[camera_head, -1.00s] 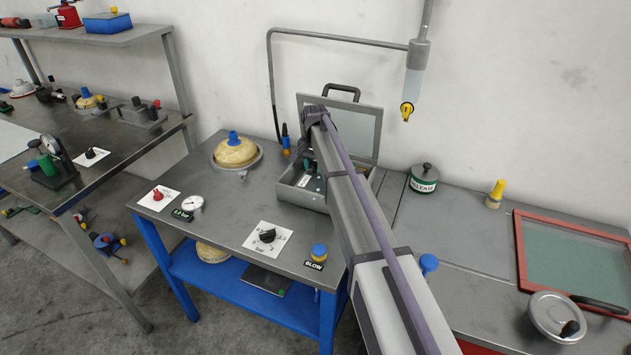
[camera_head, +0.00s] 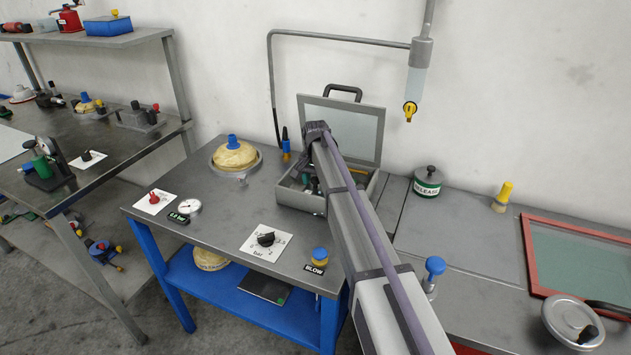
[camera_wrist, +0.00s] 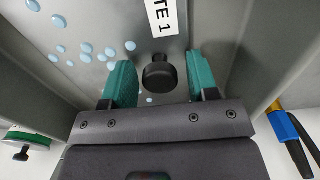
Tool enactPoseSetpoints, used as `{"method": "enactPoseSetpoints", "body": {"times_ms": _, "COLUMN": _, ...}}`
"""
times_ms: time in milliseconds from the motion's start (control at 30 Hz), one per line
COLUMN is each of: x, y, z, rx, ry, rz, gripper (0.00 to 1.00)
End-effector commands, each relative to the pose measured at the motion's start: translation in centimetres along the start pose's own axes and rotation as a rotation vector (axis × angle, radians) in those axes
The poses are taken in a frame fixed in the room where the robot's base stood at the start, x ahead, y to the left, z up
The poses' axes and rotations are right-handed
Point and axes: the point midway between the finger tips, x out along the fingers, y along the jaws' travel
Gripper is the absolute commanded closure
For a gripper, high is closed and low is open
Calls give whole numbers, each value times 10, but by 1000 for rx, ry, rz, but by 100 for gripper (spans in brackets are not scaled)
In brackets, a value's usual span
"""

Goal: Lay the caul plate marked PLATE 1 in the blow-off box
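The caul plate (camera_wrist: 95,15) fills the upper part of the wrist view. Its white label reads "TE 1", with the rest cut off, and pale blue drops are scattered on it. A black knob (camera_wrist: 159,72) stands on the plate. My gripper (camera_wrist: 158,75) has its teal fingers apart on either side of the knob, with a visible gap on both sides. Grey walls flank the plate. In the head view my gripper is down in the open grey box (camera_head: 297,200), whose windowed lid (camera_head: 360,128) is raised. My arm hides much of the box's inside.
A domed mould (camera_head: 234,155) stands left of the box. A RELEASE tin (camera_head: 428,182) and a red-framed glass panel (camera_head: 585,262) are on the right.

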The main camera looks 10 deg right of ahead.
Motion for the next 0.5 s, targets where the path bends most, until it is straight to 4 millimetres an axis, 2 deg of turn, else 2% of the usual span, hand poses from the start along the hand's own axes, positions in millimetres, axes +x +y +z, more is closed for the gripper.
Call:
{"method": "enactPoseSetpoints", "body": {"times_ms": 333, "x": -4, "y": 0, "z": 0, "rx": 0, "ry": 0, "rz": 0, "gripper": 41}}
{"method": "enactPoseSetpoints", "body": {"times_ms": 500, "x": -31, "y": 0, "z": 0, "rx": 0, "ry": 0, "rz": 0, "gripper": 41}}
